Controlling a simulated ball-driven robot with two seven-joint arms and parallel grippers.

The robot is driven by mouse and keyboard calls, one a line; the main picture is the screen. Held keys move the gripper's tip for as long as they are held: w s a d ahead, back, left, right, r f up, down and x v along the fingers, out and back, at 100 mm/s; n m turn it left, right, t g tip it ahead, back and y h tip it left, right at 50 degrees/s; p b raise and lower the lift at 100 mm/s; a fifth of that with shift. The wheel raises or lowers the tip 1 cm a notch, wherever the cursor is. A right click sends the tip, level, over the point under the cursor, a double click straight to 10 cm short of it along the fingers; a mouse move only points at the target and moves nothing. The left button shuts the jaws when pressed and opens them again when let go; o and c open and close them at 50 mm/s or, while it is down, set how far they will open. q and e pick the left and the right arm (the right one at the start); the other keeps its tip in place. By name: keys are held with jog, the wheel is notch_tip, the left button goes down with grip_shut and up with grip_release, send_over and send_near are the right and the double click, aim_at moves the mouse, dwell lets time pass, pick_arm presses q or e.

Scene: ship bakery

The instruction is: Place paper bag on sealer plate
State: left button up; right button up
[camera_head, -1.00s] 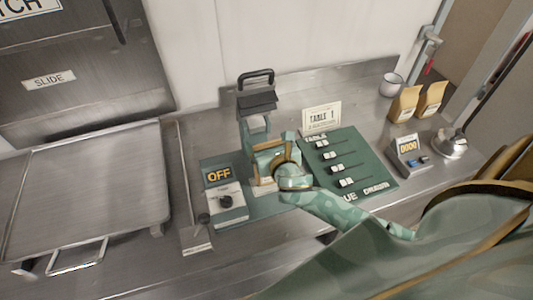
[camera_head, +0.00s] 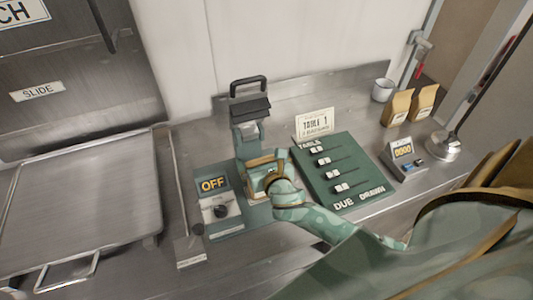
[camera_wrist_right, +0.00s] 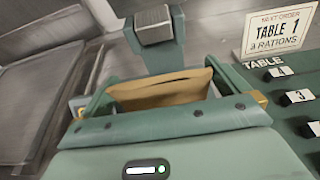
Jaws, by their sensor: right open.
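The paper bag (camera_wrist_right: 160,92) is tan and stands with its open mouth between the fingers of my right gripper in the right wrist view. My right gripper (camera_head: 262,170) is open around the bag, in front of the green sealer (camera_head: 249,131) with its black handle. The sealer's grey block (camera_wrist_right: 153,24) is just beyond the bag in the right wrist view. The sealer's green base (camera_head: 257,215) shows beside the gripper. The gripper hides most of the bag and its underside, so its contact with the plate cannot be seen. My left gripper is not in view.
A control box reading OFF (camera_head: 214,184) stands left of the sealer. A green order board (camera_head: 350,165) with sliders and a TABLE 1 card (camera_head: 315,123) are to the right. Two tan bags (camera_head: 397,107), a white mug (camera_head: 382,90) and a counter display (camera_head: 402,150) are farther right.

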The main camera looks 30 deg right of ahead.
jog(key=v, duration=1.1)
jog(key=shift+s+p, duration=0.25)
jog(key=shift+p, duration=0.05)
jog(key=shift+r, duration=0.1)
dwell(1.4)
